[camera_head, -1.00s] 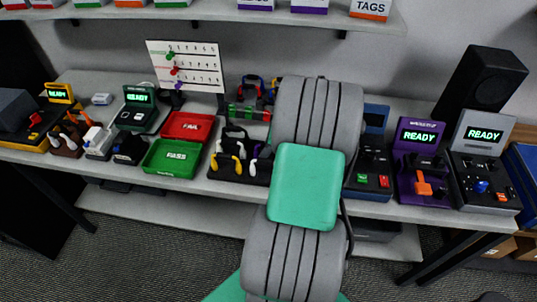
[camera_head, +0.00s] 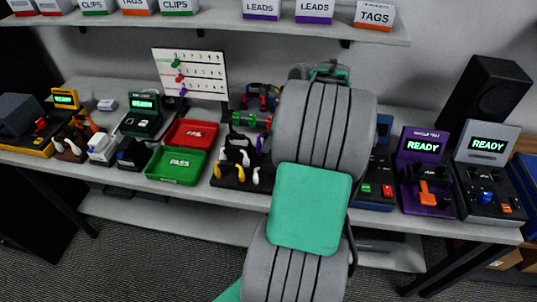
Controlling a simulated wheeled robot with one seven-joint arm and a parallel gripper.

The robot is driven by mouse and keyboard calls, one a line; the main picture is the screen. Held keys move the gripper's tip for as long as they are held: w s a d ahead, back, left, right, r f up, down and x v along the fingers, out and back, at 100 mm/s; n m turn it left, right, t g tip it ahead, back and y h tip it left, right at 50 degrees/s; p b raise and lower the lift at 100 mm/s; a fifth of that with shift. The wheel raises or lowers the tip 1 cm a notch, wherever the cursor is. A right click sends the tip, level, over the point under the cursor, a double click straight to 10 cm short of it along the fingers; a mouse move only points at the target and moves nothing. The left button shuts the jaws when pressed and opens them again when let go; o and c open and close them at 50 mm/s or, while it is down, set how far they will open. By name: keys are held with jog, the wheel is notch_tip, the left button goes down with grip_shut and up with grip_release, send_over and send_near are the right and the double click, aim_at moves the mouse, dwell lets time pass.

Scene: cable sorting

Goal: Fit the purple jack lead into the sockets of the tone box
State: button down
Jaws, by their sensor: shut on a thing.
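My gripper is hidden behind my own thick grey and green arm, which covers the middle of the bench. Something purple (camera_head: 261,143), possibly part of the purple jack lead, shows at the right of a dark lead holder (camera_head: 232,183), partly behind my arm. The holder also carries leads with yellow ends (camera_head: 218,170) and white ends (camera_head: 246,158). I cannot read which device is the tone box. A blue device (camera_head: 376,192) with green and red buttons is partly hidden by my arm. A purple device (camera_head: 423,172) with a READY screen stands right of it.
A grey device (camera_head: 486,172) and a black speaker (camera_head: 488,92) stand at the right. Red (camera_head: 190,133) and green (camera_head: 177,166) trays lie left of the holder. A pegged white board (camera_head: 190,70) stands behind. A shelf (camera_head: 222,24) overhangs the bench.

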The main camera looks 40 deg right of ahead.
aim_at(266, 134)
notch_tip(266, 134, up, 3)
jog(key=shift+r+p, duration=0.15)
jog(key=shift+p, duration=0.6)
notch_tip(266, 134, up, 2)
jog(key=p, duration=0.3)
jog(key=shift+p, duration=0.35)
